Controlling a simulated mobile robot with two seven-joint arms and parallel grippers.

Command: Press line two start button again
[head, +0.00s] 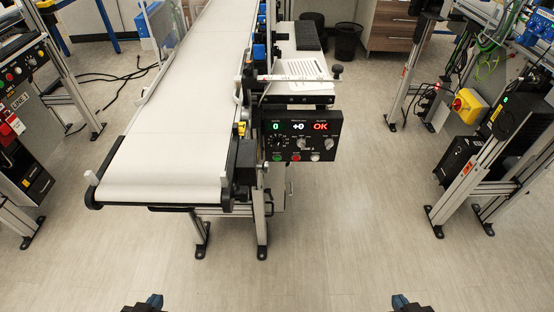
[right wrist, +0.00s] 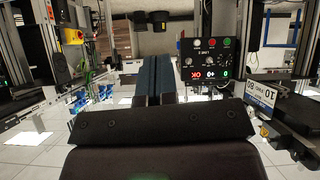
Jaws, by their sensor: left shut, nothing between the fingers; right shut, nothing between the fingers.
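The black control panel (head: 303,143) hangs on the right side of the white belt conveyor in the head view. Its displays read 0, +0 and OK. A green button (head: 277,157) sits at its lower left, beside a red button (head: 295,157). The panel's line label is too small to read surely. The panel also shows upside down in the right wrist view (right wrist: 205,60). My left gripper (head: 150,301) and right gripper (head: 403,301) are at the bottom edge, well short of the panel. The right gripper's blue fingers (right wrist: 158,72) are shut and empty; the left is shut.
The empty conveyor belt (head: 170,135) runs away from me. A paper sheet (head: 301,68) lies above the panel. Another control panel (head: 22,68) stands at far left. A frame with a yellow switch box (head: 468,105) stands at right. The floor (head: 340,235) ahead is clear.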

